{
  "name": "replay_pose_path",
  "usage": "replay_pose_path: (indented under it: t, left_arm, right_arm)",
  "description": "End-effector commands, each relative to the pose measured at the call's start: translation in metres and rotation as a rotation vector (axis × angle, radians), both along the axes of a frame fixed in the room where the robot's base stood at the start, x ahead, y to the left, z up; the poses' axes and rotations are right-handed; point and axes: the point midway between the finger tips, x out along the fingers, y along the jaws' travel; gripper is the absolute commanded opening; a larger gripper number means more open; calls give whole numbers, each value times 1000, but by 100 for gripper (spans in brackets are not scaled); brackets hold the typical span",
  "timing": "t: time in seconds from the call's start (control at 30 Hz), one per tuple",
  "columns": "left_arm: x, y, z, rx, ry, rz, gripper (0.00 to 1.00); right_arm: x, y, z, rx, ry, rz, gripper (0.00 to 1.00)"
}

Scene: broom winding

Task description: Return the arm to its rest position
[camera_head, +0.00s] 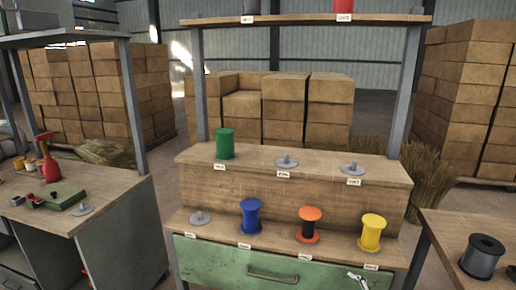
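No arm of mine is clearly visible over the benches. A green spool (224,143) stands upright on the upper step of the middle bench. A blue spool (249,216), an orange and black spool (309,225) and a yellow spool (371,232) stand upright on the lower step. Bare grey holders show on the upper step (286,161) and at the left of the lower step (200,217).
A wooden shelf (300,19) spans above the middle bench (290,198). The left table (110,190) holds a red object (47,157) and a green device (65,199). A dark spool (481,256) stands on the right table (450,225). A small white object (357,281) shows before the drawer. Box stacks stand behind.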

Motion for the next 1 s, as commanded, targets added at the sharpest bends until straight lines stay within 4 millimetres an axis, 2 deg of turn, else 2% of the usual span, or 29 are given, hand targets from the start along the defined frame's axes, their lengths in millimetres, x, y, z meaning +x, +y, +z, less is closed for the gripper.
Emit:
replay_pose_path:
  t: [0.03, 0.17, 0.2, 0.3, 0.4, 0.5, 0.67, 1.0]
  left_arm:
    - [0, 0, 0, 0, -1, 0, 64]
    - [0, 0, 0, 0, -1, 0, 64]
    - [0, 0, 0, 0, -1, 0, 64]
    - [0, 0, 0, 0, -1, 0, 64]
    - [0, 0, 0, 0, 0, 0, 64]
    - [0, 0, 0, 0, 0, 0, 64]
    - [0, 0, 0, 0, 0, 0, 64]
    - [0, 0, -1, 0, 1, 0, 64]
  right_arm:
    - [-26, 3, -27, 50, 26, -20, 64]
    - [-89, 14, -75, 199, 65, -79, 64]
    - [-109, 18, -88, 244, 79, -97, 64]
    - [-160, 28, -114, 358, 113, -140, 64]
    - [-204, 36, -131, 456, 142, -178, 64]
    - [-236, 43, -140, 533, 163, -207, 64]
    - [-260, 48, -144, 591, 180, -229, 64]
    - [-262, 48, -145, 598, 180, -232, 64]
